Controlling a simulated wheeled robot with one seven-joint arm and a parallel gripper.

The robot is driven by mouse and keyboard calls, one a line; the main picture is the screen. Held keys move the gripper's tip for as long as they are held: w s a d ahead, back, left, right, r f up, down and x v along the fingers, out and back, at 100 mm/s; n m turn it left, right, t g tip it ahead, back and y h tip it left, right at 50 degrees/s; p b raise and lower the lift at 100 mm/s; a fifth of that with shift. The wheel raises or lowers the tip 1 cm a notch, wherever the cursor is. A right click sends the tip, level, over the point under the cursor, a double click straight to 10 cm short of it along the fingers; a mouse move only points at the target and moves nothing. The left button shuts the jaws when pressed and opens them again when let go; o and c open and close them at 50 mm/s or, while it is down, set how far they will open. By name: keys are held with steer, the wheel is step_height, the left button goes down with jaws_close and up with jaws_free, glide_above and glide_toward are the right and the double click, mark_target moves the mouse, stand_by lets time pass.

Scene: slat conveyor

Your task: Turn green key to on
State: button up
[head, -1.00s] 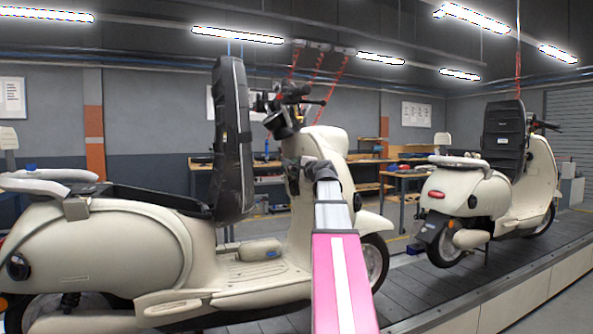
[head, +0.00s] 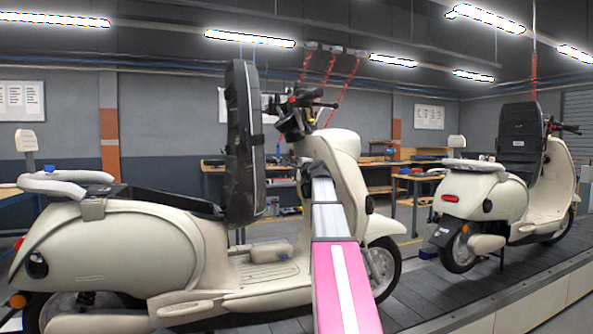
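A cream scooter (head: 110,248) stands side-on with its front to the right. Its black seat (head: 243,150) is tipped upright, and its dark handlebar (head: 303,104) is at the top of the front column. I cannot make out a green key; the inner side of the front shield (head: 326,143) is partly covered by my arm. My pink and silver arm reaches forward from the bottom centre. My dark gripper (head: 308,170) is at its far end, close to the shield below the handlebar. It is mostly hidden behind my arm, so its fingers and any contact do not show.
The scooter stands on a dark slat conveyor (head: 425,292). A second cream scooter (head: 495,195) stands farther along on the right. Workbenches (head: 415,182) line the back. The upright seat stands close to the left of my arm, and the shield is close to its right.

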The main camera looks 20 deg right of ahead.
jaws_close()
